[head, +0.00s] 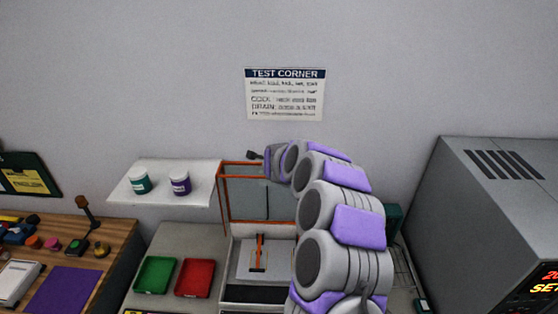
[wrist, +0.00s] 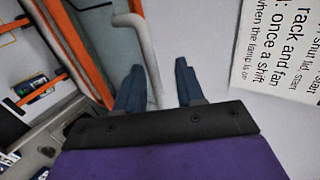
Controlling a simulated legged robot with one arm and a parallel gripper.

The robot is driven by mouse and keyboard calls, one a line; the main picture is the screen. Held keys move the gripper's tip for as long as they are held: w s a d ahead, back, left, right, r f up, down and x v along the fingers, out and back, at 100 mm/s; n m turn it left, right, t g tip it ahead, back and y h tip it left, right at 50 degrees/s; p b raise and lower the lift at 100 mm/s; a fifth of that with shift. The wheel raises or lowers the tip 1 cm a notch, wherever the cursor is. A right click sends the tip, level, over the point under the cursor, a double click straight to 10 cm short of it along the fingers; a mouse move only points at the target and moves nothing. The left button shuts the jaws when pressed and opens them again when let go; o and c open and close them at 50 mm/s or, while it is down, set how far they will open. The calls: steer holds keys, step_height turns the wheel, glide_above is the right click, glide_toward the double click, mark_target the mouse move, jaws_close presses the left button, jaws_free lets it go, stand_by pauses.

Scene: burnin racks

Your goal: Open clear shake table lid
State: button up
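The clear lid (head: 248,204) has an orange frame and stands raised, upright at the back of the shake table (head: 258,276) in the head view. The table's bed below is uncovered, with an orange bar on a pale plate. My gripper (head: 254,155) is at the lid's top edge. In the wrist view, the two dark blue fingers of my gripper (wrist: 158,84) are apart. A pale grey bent bar (wrist: 148,45) runs between them, nearer the left finger; I cannot tell if they touch. The lid's orange frame (wrist: 76,47) shows to the left.
A white shelf (head: 145,199) with a teal and a purple jar is left of the lid. Green (head: 155,275) and red (head: 194,278) trays sit below it. A large grey oven-like unit (head: 480,220) stands right. The wall sign (head: 285,94) hangs behind.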

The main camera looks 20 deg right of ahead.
steer(key=b+v, duration=0.1)
steer(key=v, duration=1.6)
steer(key=shift+b, duration=0.3)
steer(key=shift+r, duration=0.1)
